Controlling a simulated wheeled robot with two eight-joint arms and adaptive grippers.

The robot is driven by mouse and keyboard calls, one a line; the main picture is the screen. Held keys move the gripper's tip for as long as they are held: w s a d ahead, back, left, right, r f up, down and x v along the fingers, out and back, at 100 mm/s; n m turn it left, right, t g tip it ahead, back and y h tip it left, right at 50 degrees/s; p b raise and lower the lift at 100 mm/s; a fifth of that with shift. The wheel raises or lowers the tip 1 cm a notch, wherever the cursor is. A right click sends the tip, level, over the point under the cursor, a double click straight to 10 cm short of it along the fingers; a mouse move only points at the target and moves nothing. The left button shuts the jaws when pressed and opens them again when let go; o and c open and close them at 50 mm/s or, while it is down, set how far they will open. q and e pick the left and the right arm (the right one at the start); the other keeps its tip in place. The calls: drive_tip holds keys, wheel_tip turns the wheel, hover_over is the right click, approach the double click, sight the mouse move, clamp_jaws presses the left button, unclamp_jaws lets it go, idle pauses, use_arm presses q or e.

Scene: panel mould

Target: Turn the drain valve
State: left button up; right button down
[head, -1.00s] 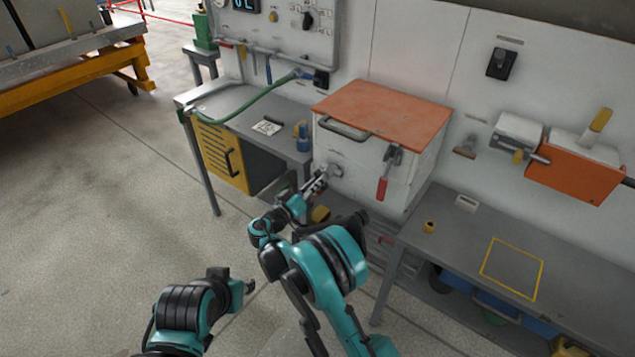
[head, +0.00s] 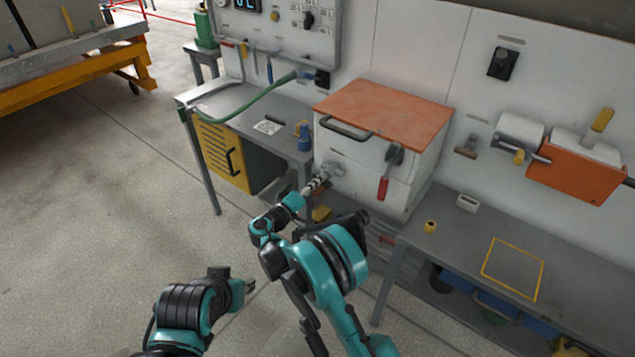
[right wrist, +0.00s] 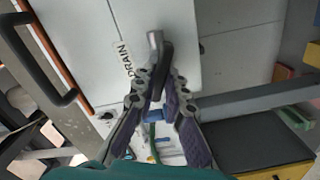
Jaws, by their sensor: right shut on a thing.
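The white box with an orange lid (head: 385,112) stands at the wall between the benches. Its drain valve (head: 331,168) sticks out of the lower front. In the right wrist view the valve shows as a grey metal fitting (right wrist: 155,40) with a dark lever (right wrist: 163,70), beside a DRAIN label (right wrist: 125,58). My right gripper (head: 318,182) is at the valve; in the right wrist view its fingers (right wrist: 158,98) are shut on the dark lever from both sides. My left gripper (head: 249,286) hangs low over the floor, away from the box; its jaws are too small to read.
A red-handled latch (head: 384,186) hangs on the box front, right of the valve. The left bench (head: 230,100) carries a green hose (head: 245,103) and a blue bottle (head: 304,138). The right bench (head: 465,228) has a yellow outlined square (head: 512,268).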

drive_tip(key=n, duration=0.4)
drive_tip(key=shift+f, duration=0.1)
idle(0.4)
drive_tip(key=c, duration=1.6)
unclamp_jaws()
drive_tip(key=shift+w, duration=0.1)
drive_tip(key=shift+o, duration=0.2)
